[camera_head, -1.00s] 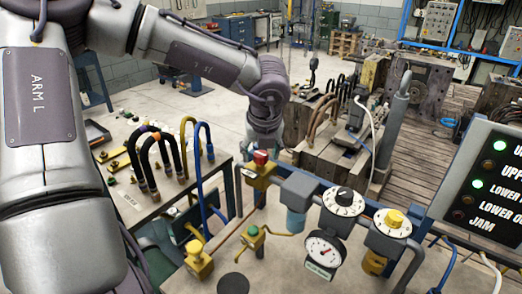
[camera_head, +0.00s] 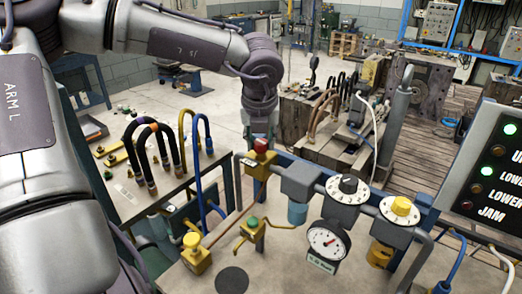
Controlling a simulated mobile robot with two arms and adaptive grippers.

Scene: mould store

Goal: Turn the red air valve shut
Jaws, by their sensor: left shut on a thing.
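The red air valve (camera_head: 261,145) is a red knob on a yellow body (camera_head: 258,163) at the left end of the pipe line. My left gripper (camera_head: 259,138) points down from above and is shut on the red knob. The fingers are small and partly hidden by my wrist, and the knob's exact turn is hard to read. My right gripper is not in view.
Right of the valve sit a black-topped regulator (camera_head: 348,187), a round gauge (camera_head: 327,242) and a yellow-knobbed unit (camera_head: 400,207). Two small yellow valves (camera_head: 196,253) (camera_head: 252,231) stand in front. A panel with lamps (camera_head: 490,175) is at the right, and curved hoses (camera_head: 140,152) at the left.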

